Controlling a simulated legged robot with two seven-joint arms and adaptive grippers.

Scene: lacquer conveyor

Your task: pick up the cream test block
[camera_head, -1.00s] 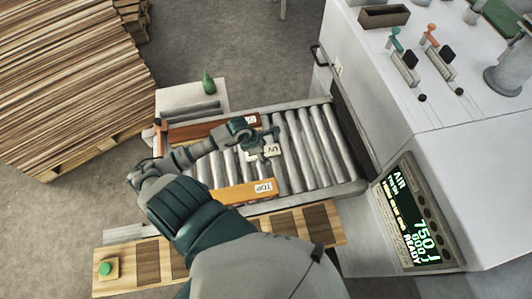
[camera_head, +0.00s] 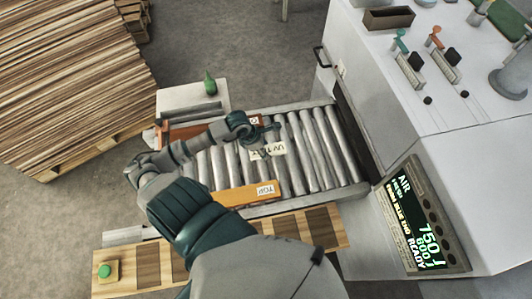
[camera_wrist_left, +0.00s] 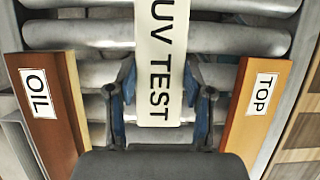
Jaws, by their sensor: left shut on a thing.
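The cream test block (camera_head: 274,149), lettered "UV TEST", is over the roller conveyor between two wooden boards. It also shows in the left wrist view (camera_wrist_left: 162,60), running up from between my fingers. My left gripper (camera_head: 262,142) is shut on the block, one finger on each side in the left wrist view (camera_wrist_left: 160,100). Whether the block touches the rollers is hard to tell. My right gripper does not show.
A board labelled "OIL" (camera_wrist_left: 50,105) and an orange board labelled "TOP" (camera_head: 243,195) flank the block on the roller conveyor (camera_head: 313,150). The machine (camera_head: 455,135) with its display stands at the right. A green-buttoned box (camera_head: 106,271) sits at the lower left.

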